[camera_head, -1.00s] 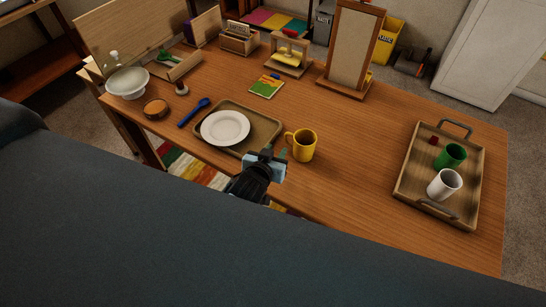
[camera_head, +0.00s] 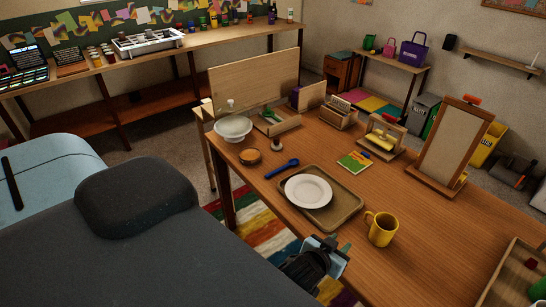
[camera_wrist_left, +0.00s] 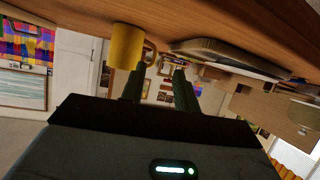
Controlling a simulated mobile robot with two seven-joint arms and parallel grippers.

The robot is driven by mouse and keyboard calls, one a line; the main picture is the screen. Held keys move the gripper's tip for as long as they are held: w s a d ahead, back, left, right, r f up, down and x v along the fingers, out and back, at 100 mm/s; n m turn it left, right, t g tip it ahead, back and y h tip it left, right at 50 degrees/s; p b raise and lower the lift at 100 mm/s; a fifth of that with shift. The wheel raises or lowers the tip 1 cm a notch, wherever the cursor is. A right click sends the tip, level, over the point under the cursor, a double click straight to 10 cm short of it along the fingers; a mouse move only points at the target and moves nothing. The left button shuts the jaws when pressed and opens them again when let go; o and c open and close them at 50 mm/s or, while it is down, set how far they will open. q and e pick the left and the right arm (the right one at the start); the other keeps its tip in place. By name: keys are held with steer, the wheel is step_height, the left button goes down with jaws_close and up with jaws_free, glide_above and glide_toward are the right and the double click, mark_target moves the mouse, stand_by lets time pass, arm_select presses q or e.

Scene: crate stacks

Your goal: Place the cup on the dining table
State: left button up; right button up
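A yellow cup (camera_head: 381,231) stands upright on the wooden dining table (camera_head: 440,262), right of the tray with the white plate; its handle points left in the head view. My left gripper (camera_head: 328,245) is at the table's front edge, left of and nearer than the cup, apart from it. In the left wrist view, where the table shows at the top, my left gripper's two dark green fingers (camera_wrist_left: 158,88) are spread with nothing between them. The cup (camera_wrist_left: 124,47) shows beyond the left finger. My right gripper is not in view.
A brown tray (camera_head: 346,207) with a white plate (camera_head: 308,191) lies beside the cup. A blue spoon (camera_head: 281,168), white bowl (camera_head: 233,128), small booklet (camera_head: 354,162) and framed board (camera_head: 450,148) are farther back. A wooden tray (camera_head: 502,279) is at the right edge. Bare tabletop lies behind the cup.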

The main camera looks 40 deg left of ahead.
arm_select(q)
steer(key=s+a+f+g, duration=0.1)
steer(key=s+f, duration=0.2)
steer(key=s, duration=0.5)
steer(key=s+a+f+m+g+h, duration=0.1)
steer(key=s+f, duration=0.2)
steer(key=s, duration=0.6)
steer(key=s+a+f+m+g, duration=0.1)
steer(key=s+f, duration=0.2)
steer(key=s, duration=0.6)
steer(key=shift+a+f, duration=0.25)
steer(key=shift+f, duration=0.05)
steer(key=shift+s, duration=0.1)
